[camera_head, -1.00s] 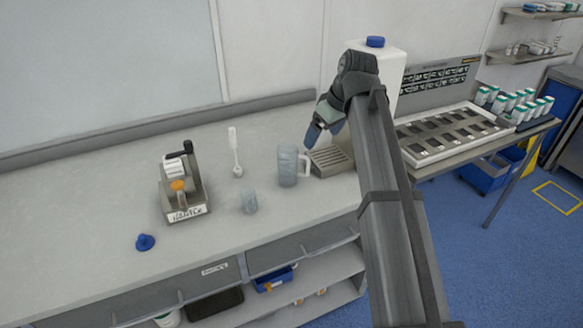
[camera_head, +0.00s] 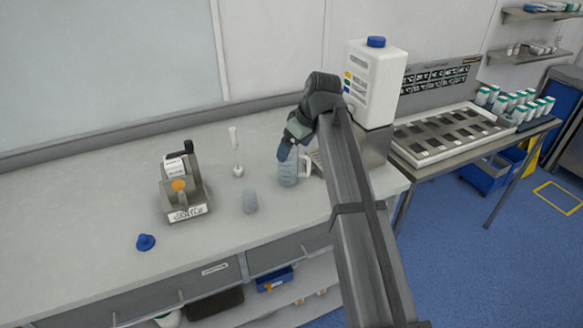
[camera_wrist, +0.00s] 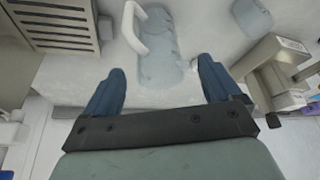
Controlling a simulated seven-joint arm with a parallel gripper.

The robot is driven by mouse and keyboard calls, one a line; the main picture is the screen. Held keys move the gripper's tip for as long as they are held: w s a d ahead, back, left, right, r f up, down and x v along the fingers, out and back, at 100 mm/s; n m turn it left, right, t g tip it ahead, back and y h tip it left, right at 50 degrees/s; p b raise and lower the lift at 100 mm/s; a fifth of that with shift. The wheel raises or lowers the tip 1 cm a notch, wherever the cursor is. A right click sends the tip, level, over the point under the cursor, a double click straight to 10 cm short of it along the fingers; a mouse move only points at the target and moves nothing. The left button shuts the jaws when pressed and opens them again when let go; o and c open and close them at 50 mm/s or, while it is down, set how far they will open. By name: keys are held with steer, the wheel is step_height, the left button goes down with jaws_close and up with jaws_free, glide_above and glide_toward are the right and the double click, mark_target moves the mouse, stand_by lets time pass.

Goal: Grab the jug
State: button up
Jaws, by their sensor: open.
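The jug (camera_head: 289,172) is clear with a bluish tint and a white handle on its right side. It stands upright on the table, and its upper part is partly hidden by my gripper in the head view. In the wrist view the jug (camera_wrist: 163,58) lies ahead of the fingers, with its handle toward the left. My gripper (camera_head: 284,155) is over the jug's top in the head view. In the wrist view my gripper (camera_wrist: 160,85) has its two blue fingers spread wide, with nothing held between them.
A small clear cup (camera_head: 250,201) stands left of the jug. Farther left are a metal dispenser (camera_head: 184,196) and a blue stopper (camera_head: 145,242). A white brush (camera_head: 236,152) stands behind. A vented metal box (camera_wrist: 60,22) is close to the handle side. A white canister (camera_head: 372,85) rises at right.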

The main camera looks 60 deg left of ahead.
mark_target(295, 167)
steer(key=shift+a+x, duration=0.2)
steer(key=shift+x, duration=1.1)
steer(key=shift+a+x, duration=0.15)
steer(key=shift+x, duration=1.2)
steer(key=shift+r, duration=0.15)
steer(key=c, duration=1.1)
